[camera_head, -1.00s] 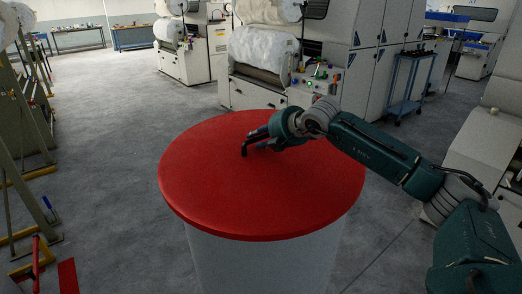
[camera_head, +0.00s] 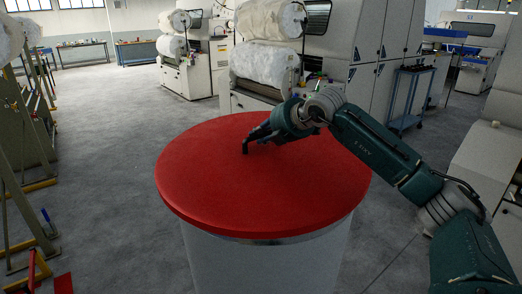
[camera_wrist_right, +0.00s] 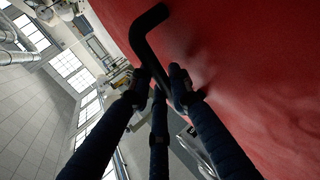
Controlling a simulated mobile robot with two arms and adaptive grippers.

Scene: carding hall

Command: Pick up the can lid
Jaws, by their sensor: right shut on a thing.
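The can lid (camera_head: 260,195) is a wide red disc with a black bent handle (camera_head: 245,150) near its middle. It is over a pale grey can (camera_head: 265,270), with a strip of the can's metal rim showing under the front right edge. My right gripper (camera_head: 258,138) is shut on the handle. In the right wrist view, the dark fingers (camera_wrist_right: 165,88) close around the black handle bar (camera_wrist_right: 144,36), beside the red lid surface (camera_wrist_right: 235,55). My left gripper is not in view.
Carding machines with white fibre rolls (camera_head: 265,62) stand behind the can. A rack with yellow feet (camera_head: 25,150) lines the left side. Grey floor (camera_head: 110,170) is open to the left of the can.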

